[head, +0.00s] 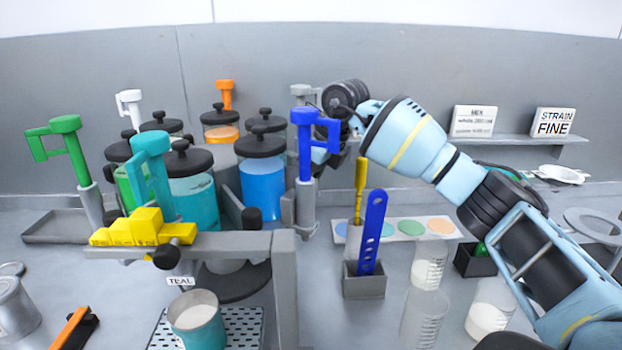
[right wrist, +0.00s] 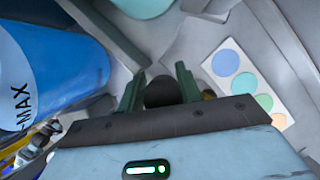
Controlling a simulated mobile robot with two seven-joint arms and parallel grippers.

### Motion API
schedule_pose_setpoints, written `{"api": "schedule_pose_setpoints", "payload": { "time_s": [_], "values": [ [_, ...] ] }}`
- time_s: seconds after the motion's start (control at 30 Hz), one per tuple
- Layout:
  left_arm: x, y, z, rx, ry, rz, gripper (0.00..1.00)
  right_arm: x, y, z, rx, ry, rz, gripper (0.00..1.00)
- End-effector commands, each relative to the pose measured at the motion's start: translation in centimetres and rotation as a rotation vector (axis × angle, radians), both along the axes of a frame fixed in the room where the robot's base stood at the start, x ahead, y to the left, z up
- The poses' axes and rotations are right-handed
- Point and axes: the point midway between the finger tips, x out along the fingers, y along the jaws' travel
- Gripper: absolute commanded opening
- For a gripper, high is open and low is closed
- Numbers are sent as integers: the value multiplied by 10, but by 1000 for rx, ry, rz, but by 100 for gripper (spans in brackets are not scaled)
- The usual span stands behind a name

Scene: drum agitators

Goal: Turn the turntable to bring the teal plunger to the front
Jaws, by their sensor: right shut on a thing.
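The teal plunger (head: 153,170) stands at the front left of the ring of jars, just behind the yellow stepped block. The teal jar (head: 195,198) with a black lid is beside it to the right. The turntable (head: 240,283) shows as a dark disc low under the jars, mostly hidden. My right gripper (right wrist: 160,92) is shut on a dark rounded knob (right wrist: 162,90) in the right wrist view. In the head view its hand is behind the blue plunger (head: 304,145), and its fingertips are hidden. My left gripper is not in view.
A grey frame (head: 286,285) with the yellow stepped block (head: 140,228) stands in front. A TEAL label (head: 180,281) hangs above a teal cup (head: 198,320). The green plunger (head: 70,150) stands left. A holder (head: 364,282) with yellow and blue tools and clear beakers (head: 429,265) stand right.

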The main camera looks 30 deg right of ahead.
Motion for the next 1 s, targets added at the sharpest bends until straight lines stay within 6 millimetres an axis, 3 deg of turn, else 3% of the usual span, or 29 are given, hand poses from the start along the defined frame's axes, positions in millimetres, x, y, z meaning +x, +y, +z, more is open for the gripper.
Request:
{"api": "schedule_pose_setpoints", "payload": {
  "time_s": [0.03,0.13,0.47,1.0],
  "values": [
    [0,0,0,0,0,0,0,1,-4,2,-3,-9,-11,36],
    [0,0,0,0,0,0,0,1,-3,2,-1,-8,-10,49],
    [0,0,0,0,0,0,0,0,-1,3,0,-6,-4,49],
    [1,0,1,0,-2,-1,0,-24,-14,68,0,-8,-8,49]
  ]
}}
